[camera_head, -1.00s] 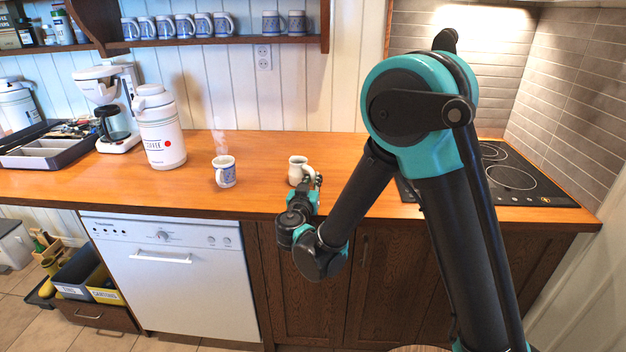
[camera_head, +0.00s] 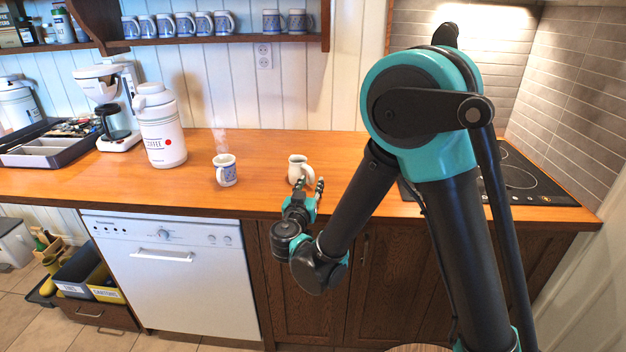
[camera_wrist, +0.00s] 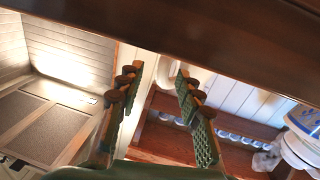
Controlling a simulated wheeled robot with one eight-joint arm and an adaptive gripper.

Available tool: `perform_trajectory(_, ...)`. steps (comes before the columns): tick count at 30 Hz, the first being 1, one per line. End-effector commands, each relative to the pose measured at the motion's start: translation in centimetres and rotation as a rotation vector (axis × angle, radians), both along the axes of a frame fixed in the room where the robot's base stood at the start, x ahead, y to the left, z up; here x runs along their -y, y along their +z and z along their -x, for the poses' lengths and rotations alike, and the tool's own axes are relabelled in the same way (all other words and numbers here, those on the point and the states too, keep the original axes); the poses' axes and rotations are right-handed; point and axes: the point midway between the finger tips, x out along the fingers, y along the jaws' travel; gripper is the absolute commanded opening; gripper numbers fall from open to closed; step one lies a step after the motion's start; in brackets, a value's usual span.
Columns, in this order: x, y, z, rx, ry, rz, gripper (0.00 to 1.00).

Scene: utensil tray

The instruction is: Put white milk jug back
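The white milk jug (camera_head: 297,167) stands upright near the front edge of the wooden counter, with its handle on the right. My gripper (camera_head: 310,183) is just in front of the jug, with its fingers pointing towards it. It is open and empty; the two fingers are well apart in the wrist view (camera_wrist: 155,80). The fingertips overlap the jug's lower part in the head view, and I cannot tell whether they touch it. A pale rounded surface, probably the jug (camera_wrist: 202,76), shows partly behind the right finger in the wrist view.
A steaming blue-and-white mug (camera_head: 225,172) stands left of the jug. Further left are a white coffee flask (camera_head: 163,135), a coffee maker (camera_head: 120,72) and a utensil tray (camera_head: 38,160). Several mugs (camera_head: 220,24) line the shelf. A stove (camera_head: 525,180) is at right.

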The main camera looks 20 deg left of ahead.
Motion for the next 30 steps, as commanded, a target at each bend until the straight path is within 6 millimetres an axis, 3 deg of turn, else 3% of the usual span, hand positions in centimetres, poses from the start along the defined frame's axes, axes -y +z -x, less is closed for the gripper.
perform_trajectory(6, 0.3, 0.0, 4.6, 0.000, 0.004, 0.000, 0.36)
perform_trajectory(12, 0.6, 0.0, 7.1, 0.000, 0.002, 0.000, 0.36)
perform_trajectory(30, 0.7, 0.0, 7.8, 0.000, 0.000, 0.000, 0.36)
